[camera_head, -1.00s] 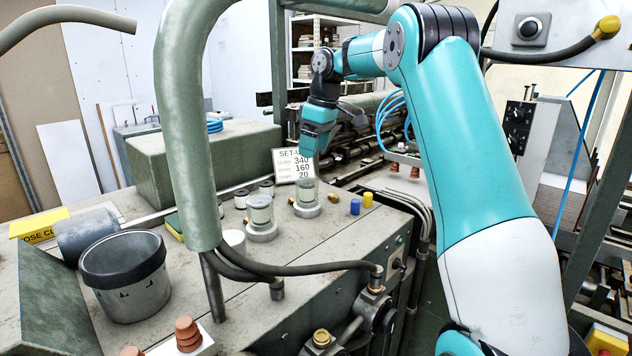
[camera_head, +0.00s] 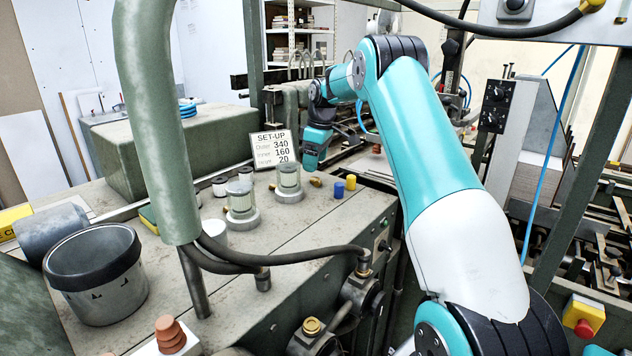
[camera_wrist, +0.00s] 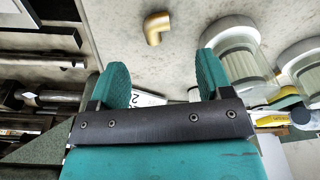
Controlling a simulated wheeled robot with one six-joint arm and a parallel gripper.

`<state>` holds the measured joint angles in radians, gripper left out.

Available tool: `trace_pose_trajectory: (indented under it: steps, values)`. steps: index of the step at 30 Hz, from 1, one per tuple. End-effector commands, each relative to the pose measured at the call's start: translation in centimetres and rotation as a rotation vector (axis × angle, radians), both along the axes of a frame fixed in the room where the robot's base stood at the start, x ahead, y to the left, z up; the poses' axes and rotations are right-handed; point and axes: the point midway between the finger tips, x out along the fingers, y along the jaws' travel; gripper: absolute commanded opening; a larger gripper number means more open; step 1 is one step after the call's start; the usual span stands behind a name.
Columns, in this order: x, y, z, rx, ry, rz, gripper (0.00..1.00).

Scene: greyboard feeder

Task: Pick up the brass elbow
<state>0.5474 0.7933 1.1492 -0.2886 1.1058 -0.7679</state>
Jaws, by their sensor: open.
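The brass elbow (camera_wrist: 156,28) lies on the grey table top. In the wrist view it is at the top middle, beyond my fingertips and roughly in line with the gap between them. In the head view the elbow (camera_head: 315,182) is a small gold piece just right of a glass-topped cylinder. My gripper (camera_wrist: 162,70) is open and empty, its two teal fingers spread apart. In the head view my gripper (camera_head: 311,162) hangs above and just behind the elbow, and the fingertips are too small to make out.
Two glass cylinders on grey bases (camera_head: 289,185) (camera_head: 242,205) stand left of the elbow. A blue cap (camera_head: 338,190) and a yellow cap (camera_head: 351,182) stand to its right. A SET-UP sign (camera_head: 273,148) stands behind. A grey bucket (camera_head: 97,275) sits at front left.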

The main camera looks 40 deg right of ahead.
Motion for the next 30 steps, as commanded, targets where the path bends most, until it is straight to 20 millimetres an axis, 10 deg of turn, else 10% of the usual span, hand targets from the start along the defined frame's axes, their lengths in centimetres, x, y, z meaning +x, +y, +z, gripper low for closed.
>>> trace_pose_trajectory:
  steps: [20, 27, 30]
  values:
    - [0.0, 0.1, -5.4, -0.001, -0.002, -0.003, 0.72]
    - [0.0, 0.1, -5.4, 0.000, -0.001, -0.003, 0.20]
    - [0.0, 0.1, -5.4, 0.000, -0.001, -0.003, 0.19]
